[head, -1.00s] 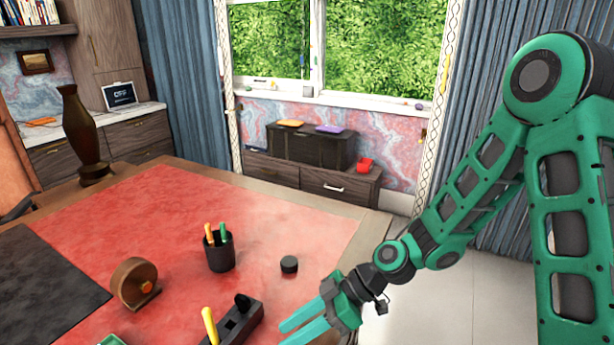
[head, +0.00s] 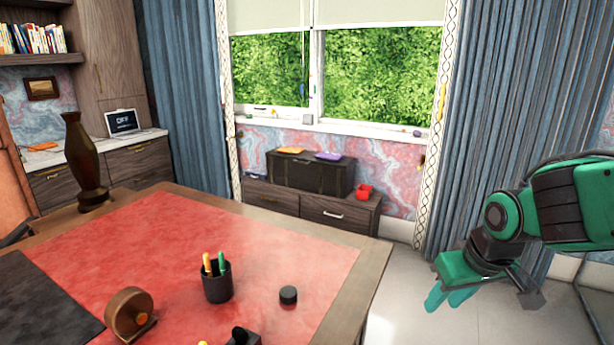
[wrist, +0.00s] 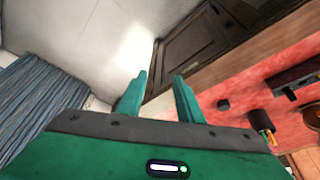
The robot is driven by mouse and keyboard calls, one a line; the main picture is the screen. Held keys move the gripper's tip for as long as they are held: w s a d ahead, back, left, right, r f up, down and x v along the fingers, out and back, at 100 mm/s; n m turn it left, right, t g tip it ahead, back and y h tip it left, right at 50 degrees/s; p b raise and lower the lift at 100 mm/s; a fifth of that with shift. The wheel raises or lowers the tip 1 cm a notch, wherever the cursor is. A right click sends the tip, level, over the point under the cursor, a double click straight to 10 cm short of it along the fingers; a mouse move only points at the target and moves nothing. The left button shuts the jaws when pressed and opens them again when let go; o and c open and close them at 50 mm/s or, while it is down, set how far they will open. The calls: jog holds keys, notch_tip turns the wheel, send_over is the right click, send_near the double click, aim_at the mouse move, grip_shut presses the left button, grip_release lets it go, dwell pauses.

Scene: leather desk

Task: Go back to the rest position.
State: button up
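My gripper (head: 450,300) is off the right side of the desk in the head view, over the pale floor. In the wrist view my gripper (wrist: 160,92) shows two green fingers apart with nothing between them. The red leather desk (head: 160,232) fills the lower left of the head view. My arm is folded in at the right edge of the head view.
On the desk stand a black pen cup (head: 217,284), a small black cylinder (head: 288,295), a round brown object (head: 128,312) and a tall brown vase (head: 86,165). A low cabinet (head: 338,212) is under the window. The floor (head: 410,290) right of the desk is clear.

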jog(key=s+d+m+g, duration=0.4)
jog(key=s+d+m, duration=0.4)
jog(key=s+d, duration=0.6)
jog(key=s, duration=0.4)
jog(key=shift+w+a, duration=0.1)
jog(key=shift+a, duration=0.05)
